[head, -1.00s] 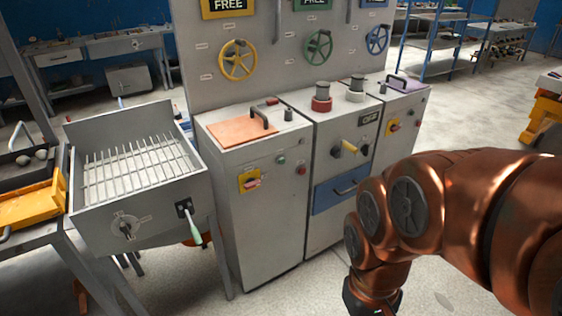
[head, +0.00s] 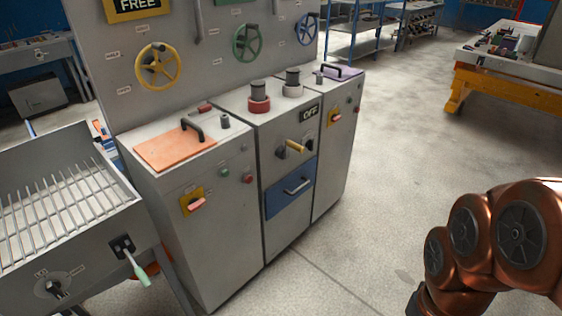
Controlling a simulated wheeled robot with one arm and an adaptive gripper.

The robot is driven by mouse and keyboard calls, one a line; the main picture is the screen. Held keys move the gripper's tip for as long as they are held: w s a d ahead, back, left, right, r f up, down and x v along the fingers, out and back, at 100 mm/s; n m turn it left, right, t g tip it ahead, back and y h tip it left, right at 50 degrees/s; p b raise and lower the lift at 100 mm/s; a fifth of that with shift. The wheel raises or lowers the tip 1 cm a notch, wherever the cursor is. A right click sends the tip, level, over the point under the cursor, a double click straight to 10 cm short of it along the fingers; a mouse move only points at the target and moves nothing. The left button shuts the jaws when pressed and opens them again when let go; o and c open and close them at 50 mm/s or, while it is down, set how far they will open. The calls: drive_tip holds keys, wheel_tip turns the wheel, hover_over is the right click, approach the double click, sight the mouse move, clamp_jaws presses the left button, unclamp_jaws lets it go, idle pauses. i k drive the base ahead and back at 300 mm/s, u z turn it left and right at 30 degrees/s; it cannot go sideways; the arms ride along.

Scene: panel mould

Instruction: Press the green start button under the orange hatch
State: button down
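The orange hatch (head: 175,146) lies flat on top of the left grey cabinet (head: 215,235), with a dark arched handle (head: 193,129) at its right side. On that cabinet's front, below the hatch and to the right, is a small green button (head: 226,175). A red button (head: 248,179) sits just right of it. Nothing covers the green button. My copper-coloured arm shows at the lower right, well apart from the cabinet. My gripper is outside the picture.
A yellow-backed switch with a red handle (head: 194,202) is left of the buttons. A grey rack bench with a green-handled lever (head: 136,269) stands at the left. A blue drawer (head: 290,187) is in the middle cabinet. The floor (head: 390,190) right of the cabinets is clear.

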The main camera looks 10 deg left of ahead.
sight(225, 173)
drive_tip(key=z, duration=0.2)
drive_tip(key=i, duration=0.35)
drive_tip(key=u, duration=3.1)
